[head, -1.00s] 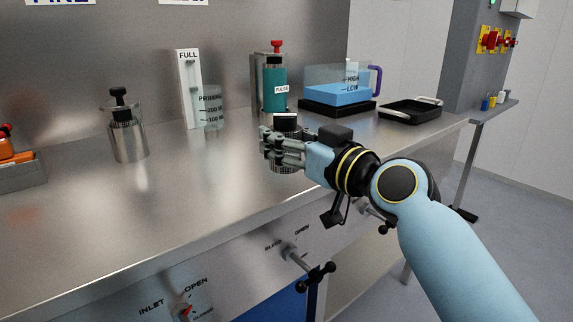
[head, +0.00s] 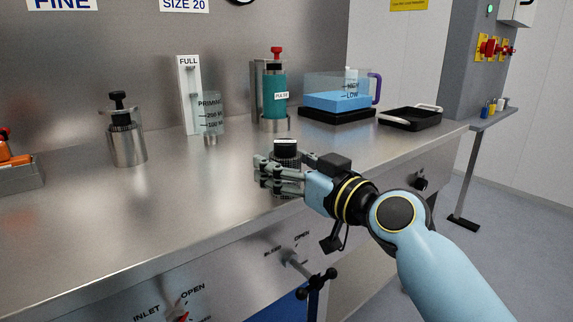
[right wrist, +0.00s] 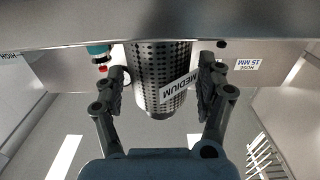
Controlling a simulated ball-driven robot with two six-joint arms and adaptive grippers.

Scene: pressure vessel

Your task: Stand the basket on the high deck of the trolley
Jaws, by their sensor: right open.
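The basket (right wrist: 160,78) is a dark perforated metal cylinder with a tilted white label reading MEDIUM. In the right wrist view it sits between the two fingers of my right gripper (right wrist: 160,90), which are open with a narrow gap on each side. In the head view the basket (head: 286,148) shows a dark and white top behind the fingers of my right gripper (head: 279,176). The fingers hide much of its side, and its contact with the bench is hard to see. My left gripper and the trolley are not in view.
The steel bench (head: 200,190) carries a metal canister (head: 127,145), a priming beaker (head: 210,118), a teal bottle (head: 275,92), a blue-filled tank (head: 337,102) and a black tray (head: 411,117). Valve handles (head: 316,283) stick out from its front. The bench top left of the gripper is clear.

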